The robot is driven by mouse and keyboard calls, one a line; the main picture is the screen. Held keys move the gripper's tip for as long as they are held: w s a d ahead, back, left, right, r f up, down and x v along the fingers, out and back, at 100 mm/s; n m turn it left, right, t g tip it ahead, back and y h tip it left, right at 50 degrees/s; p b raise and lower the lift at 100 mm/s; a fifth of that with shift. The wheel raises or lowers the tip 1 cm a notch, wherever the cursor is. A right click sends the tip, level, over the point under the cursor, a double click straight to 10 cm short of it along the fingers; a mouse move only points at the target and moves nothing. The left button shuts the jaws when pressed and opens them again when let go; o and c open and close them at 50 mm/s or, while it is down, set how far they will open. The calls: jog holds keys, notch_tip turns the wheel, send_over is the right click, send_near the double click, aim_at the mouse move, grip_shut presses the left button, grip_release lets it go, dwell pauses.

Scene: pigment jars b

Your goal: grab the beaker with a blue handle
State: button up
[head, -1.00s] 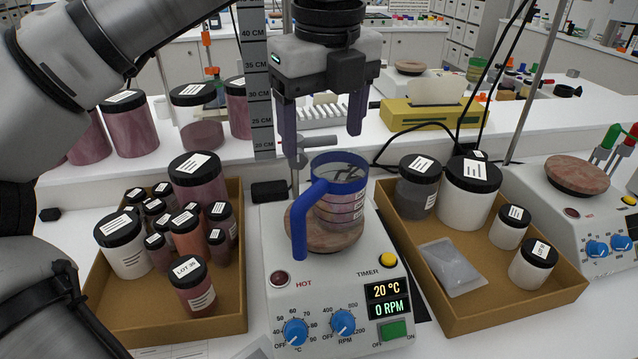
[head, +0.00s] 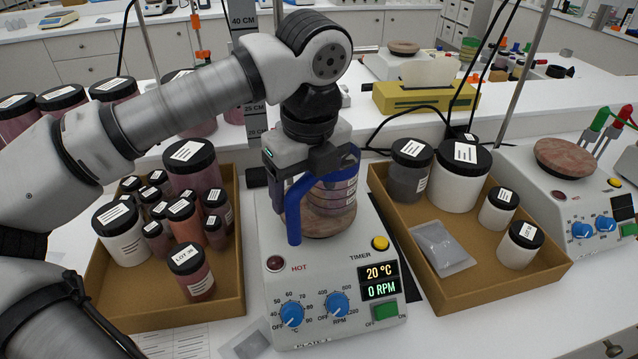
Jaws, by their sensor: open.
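The beaker (head: 333,196) with a blue rim and blue handle (head: 294,212) stands upright on the round plate of the middle hotplate (head: 335,262). Its clear body has marked bands, and the handle faces front left. My gripper (head: 305,180) is open and low over the beaker, at its rim and upper part. One dark finger shows just left of the handle. The other finger is mostly hidden behind the beaker and handle, so I cannot tell whether the fingers touch it.
A cardboard tray (head: 170,318) of several pigment jars stands close on the left. Another tray (head: 503,291) with jars and a bag stands on the right. A second hotplate (head: 590,205) is at far right. Cables and a yellow box (head: 425,98) lie behind.

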jog(key=shift+f, duration=0.55)
grip_shut()
